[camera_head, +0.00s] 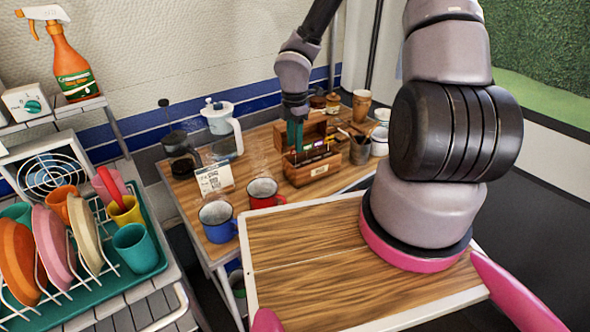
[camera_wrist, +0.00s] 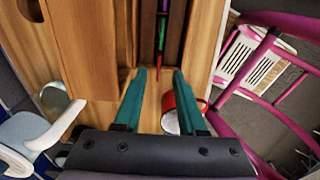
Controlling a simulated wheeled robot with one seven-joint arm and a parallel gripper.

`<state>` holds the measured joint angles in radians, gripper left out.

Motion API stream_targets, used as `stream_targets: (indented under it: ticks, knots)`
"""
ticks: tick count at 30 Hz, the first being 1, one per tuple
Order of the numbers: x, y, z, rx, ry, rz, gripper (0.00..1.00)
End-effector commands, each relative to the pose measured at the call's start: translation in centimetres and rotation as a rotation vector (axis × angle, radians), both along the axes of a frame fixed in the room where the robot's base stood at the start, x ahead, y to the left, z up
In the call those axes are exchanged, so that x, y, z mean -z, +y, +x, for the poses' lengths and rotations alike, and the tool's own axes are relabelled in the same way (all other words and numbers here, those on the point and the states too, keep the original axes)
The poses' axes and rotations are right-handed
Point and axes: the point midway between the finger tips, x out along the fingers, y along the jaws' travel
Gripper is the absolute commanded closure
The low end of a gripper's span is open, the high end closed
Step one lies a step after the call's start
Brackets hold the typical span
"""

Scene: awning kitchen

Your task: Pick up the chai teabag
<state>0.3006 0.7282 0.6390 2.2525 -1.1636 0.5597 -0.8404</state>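The wooden tea box (camera_head: 308,172) stands on the side table, with a row of thin coloured teabag packets (camera_head: 318,151) in it. I cannot read which one is chai. My gripper (camera_head: 294,136) points down over the box; its teal fingers (camera_wrist: 160,72) are apart, with nothing held between them. The fingertips seem close to the packets, but I cannot tell whether they touch.
A red mug (camera_head: 266,193) and a blue mug (camera_head: 217,221) stand at the table's front. A white kettle (camera_head: 221,131), a paper sign (camera_head: 214,179) and a dark holder (camera_head: 360,150) flank the box. A dish rack (camera_head: 84,285) is at left.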

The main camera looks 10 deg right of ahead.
Motion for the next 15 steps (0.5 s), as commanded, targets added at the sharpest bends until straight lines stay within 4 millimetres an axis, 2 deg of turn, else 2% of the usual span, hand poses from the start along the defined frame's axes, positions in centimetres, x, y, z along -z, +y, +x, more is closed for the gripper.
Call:
stream_targets:
  ticks: [7,15]
  knots:
    - [2.1,-0.1,0.1,0.001,0.002,-0.001,0.60]
    - [5.9,-0.4,0.4,0.001,0.002,-0.001,0.60]
